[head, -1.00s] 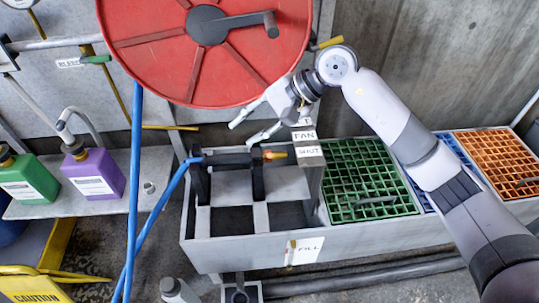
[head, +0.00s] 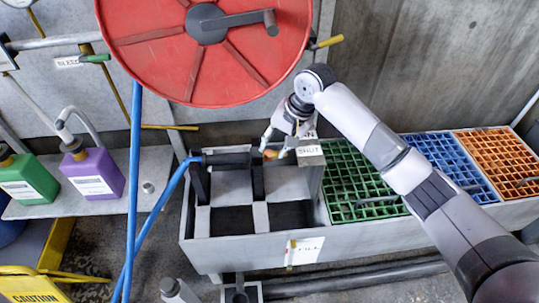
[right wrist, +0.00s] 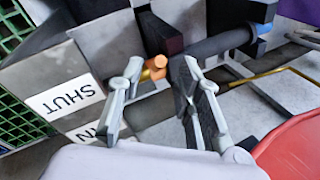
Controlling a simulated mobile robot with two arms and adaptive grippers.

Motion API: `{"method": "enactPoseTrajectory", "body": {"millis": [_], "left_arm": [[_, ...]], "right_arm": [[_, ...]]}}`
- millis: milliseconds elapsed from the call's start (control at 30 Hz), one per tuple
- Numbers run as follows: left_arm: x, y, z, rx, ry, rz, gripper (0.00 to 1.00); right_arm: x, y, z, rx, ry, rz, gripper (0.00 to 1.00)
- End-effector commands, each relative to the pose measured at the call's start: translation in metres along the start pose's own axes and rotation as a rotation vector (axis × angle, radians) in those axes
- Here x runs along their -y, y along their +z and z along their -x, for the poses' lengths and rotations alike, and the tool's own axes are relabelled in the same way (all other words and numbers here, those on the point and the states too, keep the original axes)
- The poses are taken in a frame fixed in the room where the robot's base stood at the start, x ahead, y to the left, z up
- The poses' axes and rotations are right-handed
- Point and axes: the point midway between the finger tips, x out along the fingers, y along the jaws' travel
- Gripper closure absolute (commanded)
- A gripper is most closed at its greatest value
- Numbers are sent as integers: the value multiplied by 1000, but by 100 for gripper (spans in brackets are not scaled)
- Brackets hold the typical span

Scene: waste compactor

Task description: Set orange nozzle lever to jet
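The orange nozzle lever (head: 270,153) sits at the right end of a dark nozzle body (head: 228,158) mounted across the grey bin. My right gripper (head: 275,146) is at the lever, with its two fingers apart. A SHUT label (right wrist: 72,102) is on the grey plate beside the lever, with another label partly hidden by the gripper. No jet label is readable. My left gripper is not in view.
The red hose reel (head: 200,60) hangs just above and left of my right gripper. Green (head: 360,185), blue (head: 450,160) and orange (head: 500,155) grates lie right of the bin. Purple (head: 95,175) and green (head: 28,180) bottles stand on a shelf at left.

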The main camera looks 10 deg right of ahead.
Motion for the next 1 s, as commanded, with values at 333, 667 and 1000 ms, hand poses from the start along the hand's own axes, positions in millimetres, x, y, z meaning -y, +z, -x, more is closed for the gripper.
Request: {"method": "enactPoseTrajectory", "body": {"millis": [333, 667, 1000], "left_arm": [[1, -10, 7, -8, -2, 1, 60], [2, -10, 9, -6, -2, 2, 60], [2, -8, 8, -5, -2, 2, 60]], "right_arm": [[0, 0, -46, 1, -1, -1, 68], [0, 0, -49, 0, -1, 0, 68], [0, 0, -49, 0, -1, 0, 90]]}}
